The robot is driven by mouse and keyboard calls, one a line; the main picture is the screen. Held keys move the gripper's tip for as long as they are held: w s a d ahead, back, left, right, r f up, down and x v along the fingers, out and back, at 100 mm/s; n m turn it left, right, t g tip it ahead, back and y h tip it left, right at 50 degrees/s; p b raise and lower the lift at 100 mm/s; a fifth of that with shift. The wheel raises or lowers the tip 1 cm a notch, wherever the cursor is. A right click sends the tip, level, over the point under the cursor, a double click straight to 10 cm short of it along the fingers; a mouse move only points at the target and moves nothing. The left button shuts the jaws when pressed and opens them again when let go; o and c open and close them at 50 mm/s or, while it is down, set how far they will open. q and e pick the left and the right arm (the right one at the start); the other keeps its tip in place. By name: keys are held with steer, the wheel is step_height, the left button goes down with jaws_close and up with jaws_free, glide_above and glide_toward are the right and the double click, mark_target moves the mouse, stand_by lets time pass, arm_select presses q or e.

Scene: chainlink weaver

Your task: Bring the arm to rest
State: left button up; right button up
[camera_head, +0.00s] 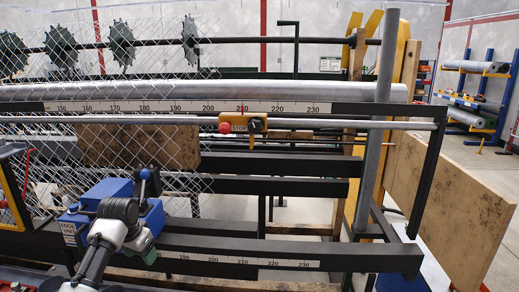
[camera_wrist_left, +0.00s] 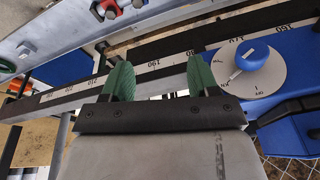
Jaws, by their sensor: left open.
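My left arm comes in from the bottom left of the head view, and its gripper (camera_head: 143,243) is beside the blue edge unit (camera_head: 150,215), partly hidden behind my wrist. In the left wrist view my left gripper (camera_wrist_left: 158,76) is open, with two green fingers wide apart and nothing between them. A blue ball knob (camera_wrist_left: 252,55) on a pale round dial (camera_wrist_left: 262,78) is to the right of the fingers, apart from them. My right gripper is in neither view.
A black rail with a number scale (camera_head: 240,261) runs under the edge unit. Chain-link mesh (camera_head: 150,60) hangs behind it. A grey post (camera_head: 378,120) and wooden board (camera_head: 450,200) stand at right.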

arm_select(q)
steer(key=s+d+f, duration=0.4)
steer(key=s+f, duration=0.3)
steer(key=s, duration=0.2)
steer(key=s+d+f, duration=0.4)
steer(key=s+f, duration=0.4)
steer(key=s+d+r+n, duration=0.1)
steer(key=s+d, duration=0.1)
steer(key=s, duration=1)
steer(key=s+d+r+n, duration=0.1)
steer(key=s, duration=1.1)
steer(key=s+f+b+x, duration=0.1)
steer(key=s+b+x, duration=0.15)
steer(key=x, duration=1.15)
steer(key=s+f+b+x, duration=0.1)
steer(key=s+x, duration=0.3)
steer(key=x, duration=1)
steer(key=s+a+f+g+b, duration=0.1)
steer(key=s+a+f+b, duration=0.1)
steer(key=s+f, duration=1.5)
steer(key=shift+a+f+m+g, duration=0.3)
steer(key=shift+a+f+g, duration=0.1)
steer(key=shift+a+f, duration=0.1)
